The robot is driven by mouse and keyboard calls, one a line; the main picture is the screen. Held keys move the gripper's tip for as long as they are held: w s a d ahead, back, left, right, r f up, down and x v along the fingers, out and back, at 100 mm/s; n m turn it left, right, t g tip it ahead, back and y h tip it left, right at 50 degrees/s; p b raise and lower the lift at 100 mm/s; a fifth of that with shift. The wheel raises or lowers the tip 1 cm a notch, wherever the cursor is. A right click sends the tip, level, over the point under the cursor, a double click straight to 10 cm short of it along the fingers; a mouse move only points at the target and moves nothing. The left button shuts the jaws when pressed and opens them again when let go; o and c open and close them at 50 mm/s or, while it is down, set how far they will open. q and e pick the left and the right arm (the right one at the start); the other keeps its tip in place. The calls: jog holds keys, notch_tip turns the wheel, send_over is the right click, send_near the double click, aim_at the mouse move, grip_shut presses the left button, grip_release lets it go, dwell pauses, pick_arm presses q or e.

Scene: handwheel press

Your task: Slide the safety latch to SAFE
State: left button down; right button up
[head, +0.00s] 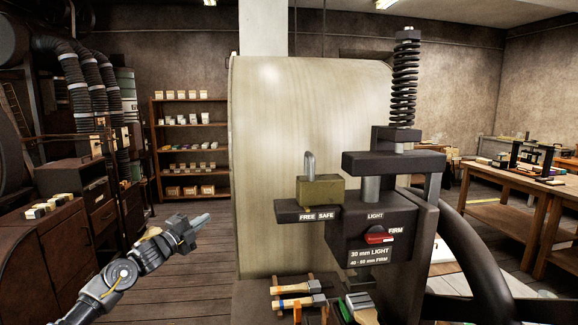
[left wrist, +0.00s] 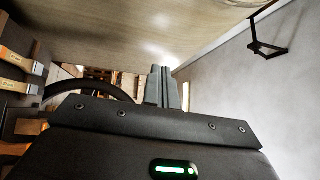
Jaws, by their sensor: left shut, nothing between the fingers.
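The safety latch (head: 321,190) looks like a brass block with a grey steel loop on top. It sits upright on a dark ledge (head: 284,211) at the left side of the press. The ledge's front bears FREE and SAFE labels side by side, and the block stands above both. I cannot tell which setting it is at. My left gripper (head: 203,219) is shut and empty, left of the ledge and apart from it, at about the labels' height. Its closed fingers also show in the left wrist view (left wrist: 164,88). The right gripper is not in view.
The press head (head: 366,262) has a red lever (head: 379,238) between LIGHT and FIRM marks and a tall spring (head: 404,80) above. Wooden-handled tools (head: 298,302) lie below the ledge. A large pale cylinder (head: 270,130) stands behind. Open floor lies around my left gripper.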

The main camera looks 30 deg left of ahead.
pick_arm(q)
jog(key=s+d+r+m+h, duration=0.25)
jog(key=d+r+m, duration=0.2)
jog(key=r, duration=0.35)
jog(key=s+d+r+m+h, duration=0.2)
jog(key=d+r+m+h, duration=0.25)
jog(key=r, duration=0.25)
jog(key=s+d+r+m+g+h, duration=0.3)
jog(key=s+d+m, duration=0.3)
jog(key=m, duration=0.3)
jog(key=s+d+r+m+g+h+b, duration=0.1)
jog(key=s+d+r+m+g+h, duration=0.3)
jog(key=d+m, duration=0.5)
jog(key=shift+s+d+m+g+h, duration=0.15)
jog(key=shift+s+m+g+h, duration=0.2)
jog(key=shift+s+m, duration=0.55)
jog(key=shift+s+d, duration=0.1)
jog(key=shift+s, duration=0.05)
